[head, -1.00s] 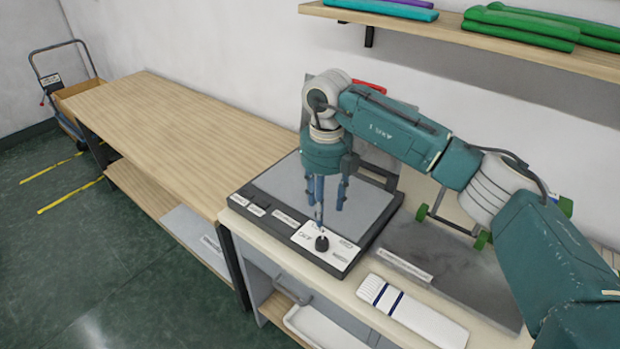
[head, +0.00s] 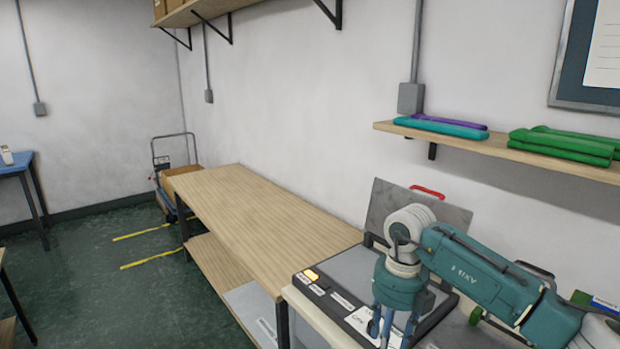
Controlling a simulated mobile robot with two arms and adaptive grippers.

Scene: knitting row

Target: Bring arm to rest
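My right arm comes in from the right over a grey-topped machine (head: 355,265) with a black frame. The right gripper (head: 391,335) points down above the machine's front right part. Its fingers stand apart with nothing seen between them; the tips are cut off by the lower picture edge. An amber lamp (head: 312,275) glows at the machine's left front corner. A white control plate (head: 372,324) shows partly behind the fingers; its knob is out of view. My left gripper is not in view.
A long wooden bench (head: 260,215) with a bare top stands left of the machine. A wall shelf (head: 480,148) holding green, teal and purple rolls is above right. A grey panel with a red handle (head: 428,191) stands behind my arm. A trolley (head: 170,175) is at the back.

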